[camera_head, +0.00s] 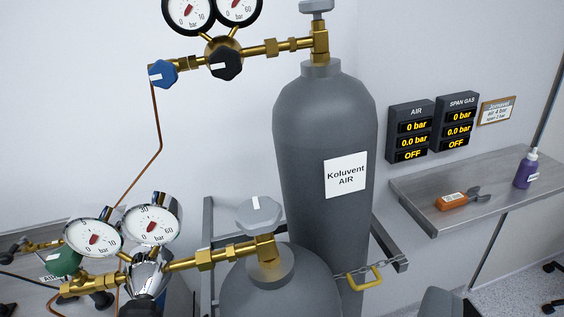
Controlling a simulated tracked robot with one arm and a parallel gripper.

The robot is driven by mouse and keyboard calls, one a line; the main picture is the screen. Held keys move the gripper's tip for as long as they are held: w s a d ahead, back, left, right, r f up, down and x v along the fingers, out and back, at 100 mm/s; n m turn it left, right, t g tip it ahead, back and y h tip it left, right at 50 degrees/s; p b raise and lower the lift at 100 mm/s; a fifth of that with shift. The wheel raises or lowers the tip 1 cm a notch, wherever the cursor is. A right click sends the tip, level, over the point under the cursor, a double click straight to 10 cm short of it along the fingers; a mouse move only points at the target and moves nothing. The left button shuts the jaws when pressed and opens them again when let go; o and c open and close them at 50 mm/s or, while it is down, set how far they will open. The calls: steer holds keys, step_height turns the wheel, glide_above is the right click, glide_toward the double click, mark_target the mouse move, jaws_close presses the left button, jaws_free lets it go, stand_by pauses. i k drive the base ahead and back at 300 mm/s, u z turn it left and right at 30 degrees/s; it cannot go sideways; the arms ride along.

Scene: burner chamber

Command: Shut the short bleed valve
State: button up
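A short grey gas cylinder (290,296) stands in front of a tall one, its lower part cut off by the frame. A light grey handwheel (259,214) sits on its top valve. From there a brass line runs left to a chrome regulator (148,274) with two gauges (93,238) (152,219). A green knob (63,262) with a white mark sits at the left end of this line. No label names the bleed valve; the green knob may be it. Whether it is open or shut I cannot tell. My gripper is not in view.
The tall cylinder (326,121) is labelled Koluvent AIR and has a black knob (225,64) and a blue knob (163,73). The wall displays (411,130) (457,122) read 0 and OFF. A shelf (412,199) holds an orange tool (452,201) and a purple bottle (526,170).

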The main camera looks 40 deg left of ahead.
mark_target(65, 262)
steer(key=u, duration=1.45)
steer(key=k, duration=0.45)
steer(key=u, duration=0.15)
steer(key=i, duration=0.5)
steer(key=z, duration=0.1)
